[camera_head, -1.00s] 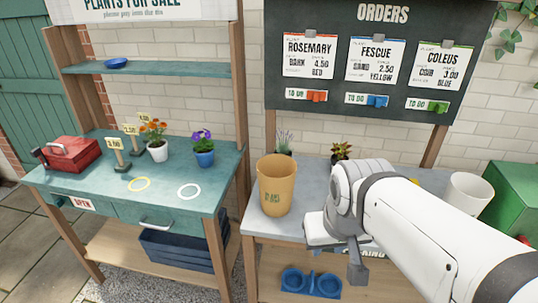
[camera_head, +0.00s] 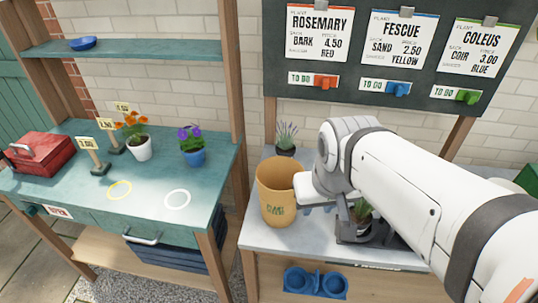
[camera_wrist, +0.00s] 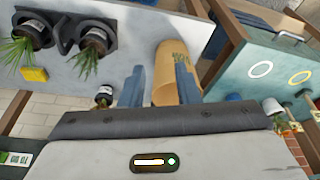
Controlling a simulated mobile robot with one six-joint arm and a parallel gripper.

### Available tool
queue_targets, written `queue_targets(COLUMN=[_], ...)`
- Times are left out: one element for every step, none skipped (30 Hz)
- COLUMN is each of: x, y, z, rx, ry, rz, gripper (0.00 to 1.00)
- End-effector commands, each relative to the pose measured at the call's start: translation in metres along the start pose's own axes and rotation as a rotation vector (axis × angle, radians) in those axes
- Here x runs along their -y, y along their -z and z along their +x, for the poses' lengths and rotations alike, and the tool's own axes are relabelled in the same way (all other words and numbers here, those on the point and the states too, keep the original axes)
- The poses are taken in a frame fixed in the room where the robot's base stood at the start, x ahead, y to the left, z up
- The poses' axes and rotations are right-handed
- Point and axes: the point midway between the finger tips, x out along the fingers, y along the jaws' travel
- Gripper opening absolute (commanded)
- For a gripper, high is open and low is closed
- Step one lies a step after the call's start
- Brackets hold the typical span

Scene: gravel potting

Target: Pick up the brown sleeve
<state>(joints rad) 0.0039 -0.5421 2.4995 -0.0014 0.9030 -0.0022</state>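The brown sleeve (camera_head: 277,195), a tall tan cup shape with dark lettering, stands upright on the grey bench top. My gripper (camera_head: 322,208) is just to its right in the head view, its fingers mostly hidden behind my wrist. In the wrist view, the gripper (camera_wrist: 160,84) is open, with its two blue-grey fingers apart. The sleeve (camera_wrist: 165,78) shows partly between the fingers and partly behind the right finger. I cannot tell whether a finger touches it.
A potted lavender (camera_head: 287,138) stands behind the sleeve. Dark pots with grassy plants (camera_wrist: 95,38) and a yellow block (camera_wrist: 33,74) are on the same bench. Blue saucers (camera_head: 315,283) lie on the lower shelf. The teal bench (camera_head: 100,200) holds flowerpots and a red box (camera_head: 40,153).

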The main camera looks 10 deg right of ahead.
Motion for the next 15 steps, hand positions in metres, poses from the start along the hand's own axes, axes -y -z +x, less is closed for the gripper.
queue_targets(x=[0.0, -0.001, -0.001, -0.002, -0.002, -0.004, -0.005, -0.007, -0.009, -0.011, -0.013, -0.017, -0.019, -0.021, -0.024], y=[0.002, 0.005, 0.009, 0.014, 0.019, 0.028, 0.036, 0.044, 0.056, 0.065, 0.075, 0.087, 0.096, 0.104, 0.116], z=[0.001, 0.002, 0.003, 0.005, 0.007, 0.011, 0.014, 0.018, 0.025, 0.031, 0.037, 0.046, 0.053, 0.06, 0.071], rx=[0.004, 0.008, 0.014, 0.022, 0.029, 0.043, 0.054, 0.066, 0.084, 0.098, 0.11, 0.129, 0.141, 0.153, 0.171], ry=[0.0, 0.001, 0.001, 0.002, 0.006, 0.008, 0.009, 0.01, 0.012, 0.014, 0.016, 0.019, 0.022, 0.025, 0.028], rz=[0.001, 0.003, 0.005, 0.008, 0.004, 0.008, 0.013, 0.019, 0.027, 0.033, 0.039, 0.049, 0.055, 0.062, 0.07], gripper=[0.29, 0.29, 0.29, 0.29, 0.29, 0.29, 0.29, 0.29, 0.29, 0.29, 0.29, 0.29, 0.29, 0.29, 0.29])
